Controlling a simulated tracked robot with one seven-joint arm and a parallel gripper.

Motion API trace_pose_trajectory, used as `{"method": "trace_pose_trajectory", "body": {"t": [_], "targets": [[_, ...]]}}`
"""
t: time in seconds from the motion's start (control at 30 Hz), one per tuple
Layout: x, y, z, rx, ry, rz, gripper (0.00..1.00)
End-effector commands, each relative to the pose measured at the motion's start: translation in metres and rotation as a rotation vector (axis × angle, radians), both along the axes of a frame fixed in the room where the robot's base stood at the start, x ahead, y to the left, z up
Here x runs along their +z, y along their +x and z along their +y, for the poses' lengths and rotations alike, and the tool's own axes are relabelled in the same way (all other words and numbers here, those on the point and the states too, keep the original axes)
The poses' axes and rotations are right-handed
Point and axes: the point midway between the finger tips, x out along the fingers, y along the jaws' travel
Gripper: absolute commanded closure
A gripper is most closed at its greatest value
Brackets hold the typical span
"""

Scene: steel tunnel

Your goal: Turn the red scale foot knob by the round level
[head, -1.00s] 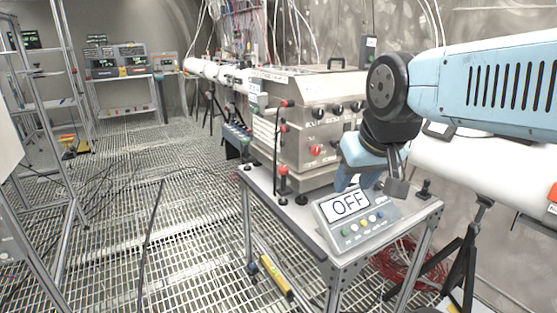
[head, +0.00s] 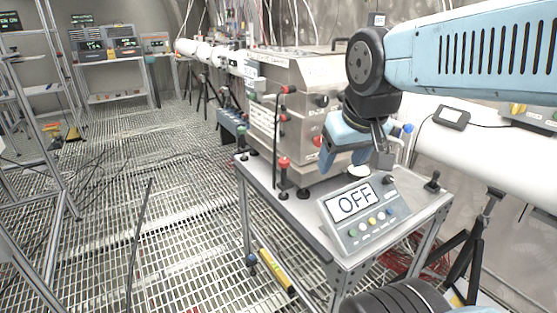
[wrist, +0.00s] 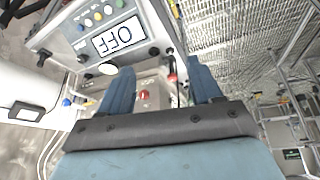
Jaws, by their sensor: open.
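A red-topped post (head: 284,163) with a dark foot stands near the left edge of the metal table, left of the scale display; I cannot tell for sure that it is the scale foot knob. A small white disc (head: 358,172), possibly the round level, lies behind the display and also shows in the wrist view (wrist: 108,68). The grey display unit (head: 372,221) reads OFF. My gripper (head: 343,163) is open and empty above the table, behind the display and right of the red-topped post. Its blue fingers also frame the wrist view (wrist: 164,68).
A steel box (head: 300,90) with several knobs, one red (head: 318,140), stands behind my gripper. A white pipe (head: 475,155) runs along the right. A black joystick (head: 432,183) stands at the table's right corner.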

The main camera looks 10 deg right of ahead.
Motion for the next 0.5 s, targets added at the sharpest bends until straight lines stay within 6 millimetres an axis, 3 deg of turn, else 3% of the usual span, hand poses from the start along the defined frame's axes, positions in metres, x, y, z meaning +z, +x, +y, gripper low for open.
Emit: {"method": "trace_pose_trajectory", "body": {"t": [0.5], "targets": [[-0.060, 0.054, -0.030, 0.345, -0.529, 0.475, 0.31]]}}
